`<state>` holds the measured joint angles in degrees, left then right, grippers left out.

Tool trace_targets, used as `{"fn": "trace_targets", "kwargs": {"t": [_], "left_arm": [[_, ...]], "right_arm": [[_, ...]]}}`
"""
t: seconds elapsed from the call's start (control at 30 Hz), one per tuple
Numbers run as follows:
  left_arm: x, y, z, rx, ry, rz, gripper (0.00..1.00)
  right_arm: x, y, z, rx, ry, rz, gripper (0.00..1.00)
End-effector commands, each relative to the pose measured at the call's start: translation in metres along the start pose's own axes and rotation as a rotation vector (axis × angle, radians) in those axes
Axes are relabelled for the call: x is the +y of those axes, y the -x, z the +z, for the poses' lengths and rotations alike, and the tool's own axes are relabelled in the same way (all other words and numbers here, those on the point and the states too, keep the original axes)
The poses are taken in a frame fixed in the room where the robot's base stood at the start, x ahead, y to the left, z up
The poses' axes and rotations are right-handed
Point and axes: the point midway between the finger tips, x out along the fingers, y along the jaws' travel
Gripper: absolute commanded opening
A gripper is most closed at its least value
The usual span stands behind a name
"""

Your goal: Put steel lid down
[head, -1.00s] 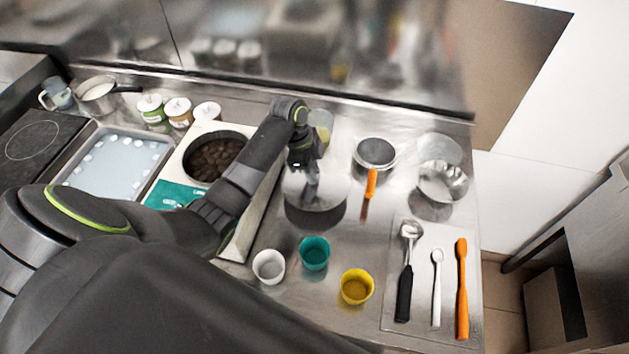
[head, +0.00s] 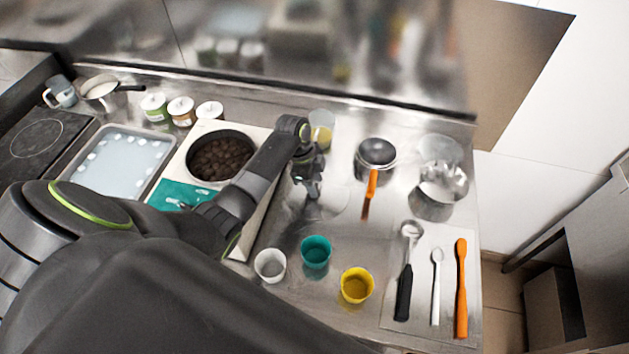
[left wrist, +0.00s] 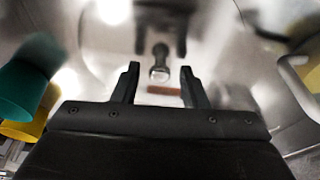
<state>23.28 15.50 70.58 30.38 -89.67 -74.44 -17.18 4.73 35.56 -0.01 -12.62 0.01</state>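The steel lid (head: 335,203) lies flat on the steel counter, right of the batch freezer, its shiny surface hard to tell from the counter. My left gripper (head: 312,192) is just above it, pointing down. In the left wrist view the two fingers (left wrist: 158,82) stand apart, with the lid's small knob (left wrist: 160,70) beyond and between them, not gripped. Reflections blur the lid's outline there. My right gripper is not in view.
The freezer's round opening (head: 220,158) shows dark contents. White (head: 270,266), teal (head: 316,252) and yellow (head: 357,286) cups stand in front. Utensils lie on a tray (head: 390,318).

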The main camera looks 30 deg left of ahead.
Motion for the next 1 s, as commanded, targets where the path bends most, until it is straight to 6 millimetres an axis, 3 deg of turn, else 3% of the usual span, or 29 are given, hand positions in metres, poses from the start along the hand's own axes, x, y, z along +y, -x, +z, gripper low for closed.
{"fn": "trace_targets", "kwargs": {"t": [0.27,0.47,1.0], "left_arm": [[0.0,0.001,0.0,0.0,0.0,0.0,0.42],[-0.001,0.013,0.0,-0.001,0.0,-0.003,0.42],[-0.001,0.109,0.0,-0.001,-0.001,-0.003,0.42]], "right_arm": [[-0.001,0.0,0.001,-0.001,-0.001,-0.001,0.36],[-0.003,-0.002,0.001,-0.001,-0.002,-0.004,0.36],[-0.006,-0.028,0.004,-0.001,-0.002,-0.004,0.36]]}}
